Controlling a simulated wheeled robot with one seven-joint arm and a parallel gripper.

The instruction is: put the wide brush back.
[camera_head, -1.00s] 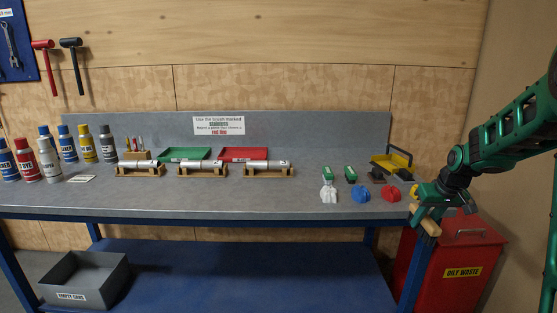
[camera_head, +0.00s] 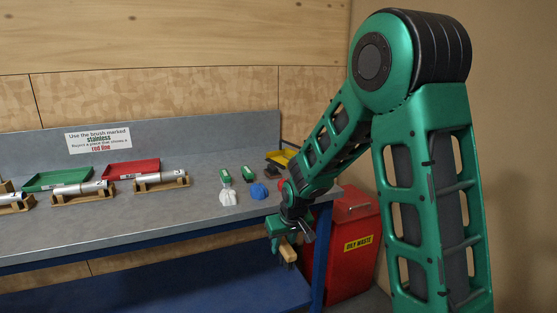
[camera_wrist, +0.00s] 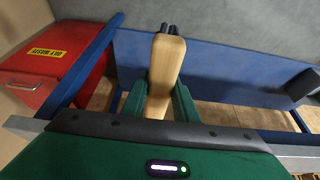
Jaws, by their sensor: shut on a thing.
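My gripper (camera_head: 279,243) is in front of the bench's right end, beside its front edge. It is shut on a light wooden piece (camera_head: 288,252), which I take to be the wide brush's handle. In the wrist view the gripper's green fingers (camera_wrist: 160,100) flank this wooden handle (camera_wrist: 167,65), and small dark tips show at its far end. Any bristles are hidden. A yellow holder (camera_head: 280,157) stands at the bench's back right, partly hidden by my arm. Two small green-topped items (camera_head: 225,176) (camera_head: 249,173) lie left of it.
Metal tubes rest on wooden cradles (camera_head: 160,182). Green (camera_head: 58,179) and red (camera_head: 131,168) trays stand behind. A red oily waste bin (camera_head: 345,255) stands right of the bench.

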